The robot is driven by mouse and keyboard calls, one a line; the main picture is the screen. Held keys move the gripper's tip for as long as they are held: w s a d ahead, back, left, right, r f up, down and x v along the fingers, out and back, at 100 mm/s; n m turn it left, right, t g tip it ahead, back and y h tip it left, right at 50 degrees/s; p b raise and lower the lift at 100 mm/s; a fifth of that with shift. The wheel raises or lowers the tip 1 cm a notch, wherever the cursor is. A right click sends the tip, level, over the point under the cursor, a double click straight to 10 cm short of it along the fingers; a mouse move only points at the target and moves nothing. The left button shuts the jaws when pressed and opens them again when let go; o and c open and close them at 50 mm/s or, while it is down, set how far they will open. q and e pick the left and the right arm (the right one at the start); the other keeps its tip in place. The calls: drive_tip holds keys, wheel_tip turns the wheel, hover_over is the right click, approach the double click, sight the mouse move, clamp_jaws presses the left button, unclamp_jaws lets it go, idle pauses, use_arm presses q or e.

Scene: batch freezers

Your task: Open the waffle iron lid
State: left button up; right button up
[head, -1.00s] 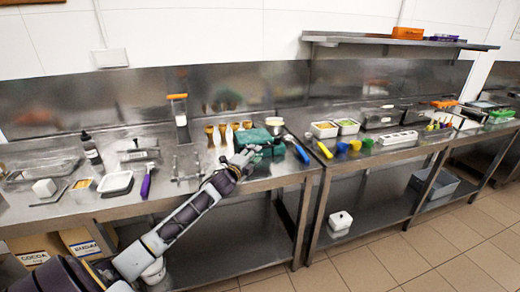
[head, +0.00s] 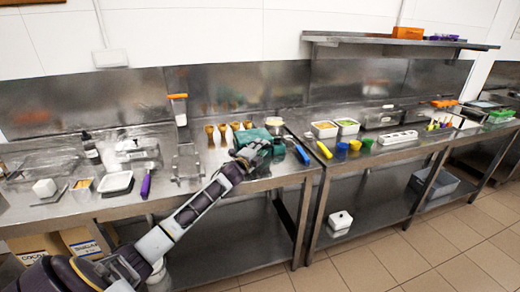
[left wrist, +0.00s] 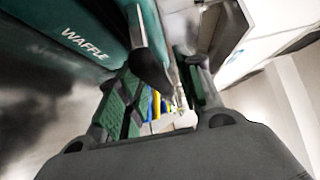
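The teal waffle iron (head: 250,134) stands on the steel counter, right of the row of cones. In the left wrist view its teal side with the word WAFFLE (left wrist: 88,42) fills the upper left. My left gripper (head: 262,150) is at the front of the iron and partly hides it. In the left wrist view the fingers (left wrist: 166,95) stand apart, with a visible gap between them. A dark rounded bar end (left wrist: 153,72), seemingly the iron's handle, shows between the fingers; I cannot tell whether it touches them. The lid looks down, but its exact angle is hidden. My right gripper is not in view.
Several cones (head: 222,133) stand left of the iron. A clear stand (head: 187,165) sits left of them. A blue-handled tool (head: 302,155) lies close on the right. A purple-handled scoop (head: 146,184) and white tray (head: 115,182) are further left.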

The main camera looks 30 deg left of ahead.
use_arm(q)
drive_tip(key=shift+w, duration=0.15)
drive_tip(key=shift+c, duration=0.2)
clamp_jaws()
